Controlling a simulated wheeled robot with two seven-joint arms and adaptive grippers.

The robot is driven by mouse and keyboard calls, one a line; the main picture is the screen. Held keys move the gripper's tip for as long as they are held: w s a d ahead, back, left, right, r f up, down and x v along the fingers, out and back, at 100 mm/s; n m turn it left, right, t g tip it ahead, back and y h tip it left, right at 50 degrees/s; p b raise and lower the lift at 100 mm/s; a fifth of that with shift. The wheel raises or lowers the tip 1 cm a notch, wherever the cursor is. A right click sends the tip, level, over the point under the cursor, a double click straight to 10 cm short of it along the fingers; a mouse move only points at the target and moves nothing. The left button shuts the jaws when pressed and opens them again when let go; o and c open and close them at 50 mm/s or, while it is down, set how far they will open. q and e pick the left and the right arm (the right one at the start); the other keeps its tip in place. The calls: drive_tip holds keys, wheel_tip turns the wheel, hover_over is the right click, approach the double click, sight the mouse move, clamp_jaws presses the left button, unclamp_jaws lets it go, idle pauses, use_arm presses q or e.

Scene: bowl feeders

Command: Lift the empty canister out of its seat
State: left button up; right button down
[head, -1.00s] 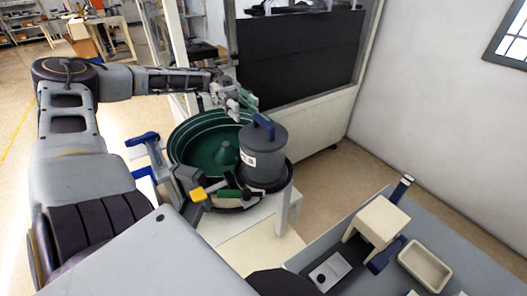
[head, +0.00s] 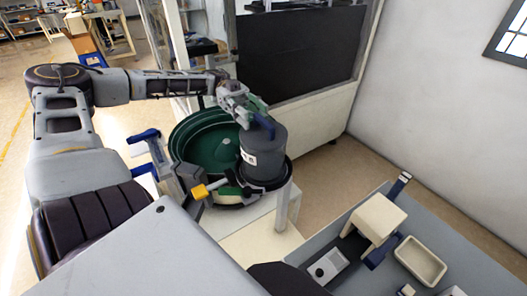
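My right gripper is not in view.
A yellow-ended lever (head: 199,191) and a blue-handled part (head: 143,137) stand left of the canister. A dark-panelled enclosure (head: 300,60) is behind the bowl. At the lower right, a grey table (head: 440,220) carries a cream stand (head: 378,215) and a cream tray (head: 420,258).

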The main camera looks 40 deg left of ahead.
sight(264, 147)
use_arm(q)
drive_tip(key=shift+s+d, duration=0.15)
drive_tip(key=shift+d, duration=0.3)
drive_tip(key=p+x, duration=0.1)
drive_tip(key=x, duration=0.2)
drive_tip(key=shift+s+d+r+p, duration=0.1)
drive_tip(key=shift+d+p, duration=0.15)
drive_tip(key=shift+p, duration=0.1)
drive_tip(key=shift+s+d, duration=0.1)
drive_tip(key=shift+d, duration=0.35)
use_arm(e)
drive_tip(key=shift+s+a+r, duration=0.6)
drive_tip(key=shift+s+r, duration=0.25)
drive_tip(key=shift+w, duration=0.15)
use_arm(q)
clamp_jaws()
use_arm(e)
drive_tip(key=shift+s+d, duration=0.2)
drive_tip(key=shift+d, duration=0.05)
